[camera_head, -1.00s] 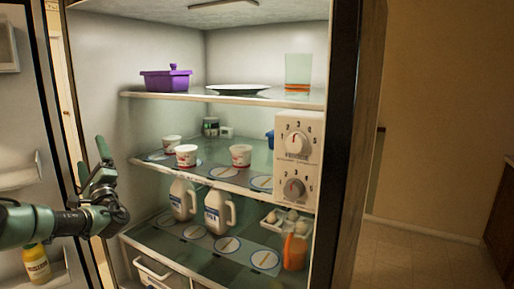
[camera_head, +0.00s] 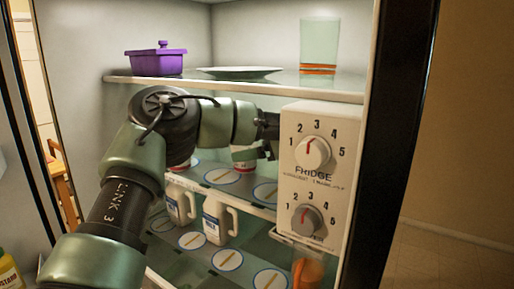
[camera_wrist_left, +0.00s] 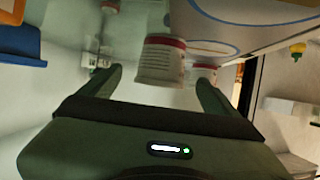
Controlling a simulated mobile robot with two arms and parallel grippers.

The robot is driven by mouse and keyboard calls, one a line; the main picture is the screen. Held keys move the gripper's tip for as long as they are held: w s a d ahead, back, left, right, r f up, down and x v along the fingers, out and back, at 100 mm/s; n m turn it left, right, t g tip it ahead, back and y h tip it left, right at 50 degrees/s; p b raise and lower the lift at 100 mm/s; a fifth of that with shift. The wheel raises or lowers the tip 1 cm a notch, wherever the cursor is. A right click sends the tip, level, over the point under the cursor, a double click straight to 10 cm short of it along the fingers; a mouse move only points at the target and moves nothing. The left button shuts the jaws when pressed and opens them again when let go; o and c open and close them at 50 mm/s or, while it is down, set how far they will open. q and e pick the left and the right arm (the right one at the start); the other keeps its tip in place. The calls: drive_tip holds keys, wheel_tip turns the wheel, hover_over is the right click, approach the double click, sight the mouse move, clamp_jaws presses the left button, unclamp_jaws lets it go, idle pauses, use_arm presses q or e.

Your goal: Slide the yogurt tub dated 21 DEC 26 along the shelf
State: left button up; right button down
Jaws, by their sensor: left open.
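Several white yogurt tubs with red rims stand on the middle shelf (camera_head: 233,184). In the head view one tub (camera_head: 243,157) shows under my left gripper (camera_head: 268,138), and another tub (camera_head: 182,165) is mostly hidden by my arm. In the left wrist view my left gripper (camera_wrist_left: 158,80) is open, with a printed tub (camera_wrist_left: 160,62) just beyond and between its fingertips. A second tub (camera_wrist_left: 203,72) shows behind the right finger. I cannot read a date on any tub, so I cannot tell which is 21 DEC 26. My right gripper is not in view.
The fridge dial panel (camera_head: 316,180) stands close right of my gripper. The upper shelf (camera_head: 235,89), with a purple box (camera_head: 158,62), plate (camera_head: 240,72) and glass (camera_head: 319,46), is just above my arm. Milk jugs (camera_head: 218,220) stand below. A blue container (camera_wrist_left: 20,42) is in the wrist view.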

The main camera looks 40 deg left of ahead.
use_arm(q)
drive_tip(key=shift+s+d+r, duration=0.15)
drive_tip(key=shift+d, duration=0.05)
drive_tip(key=shift+a, duration=0.45)
drive_tip(key=p+x, duration=0.2)
drive_tip(key=x, duration=0.4)
drive_tip(key=shift+a+f+p, duration=0.3)
drive_tip(key=shift+a+f, duration=0.1)
drive_tip(key=shift+a, duration=0.15)
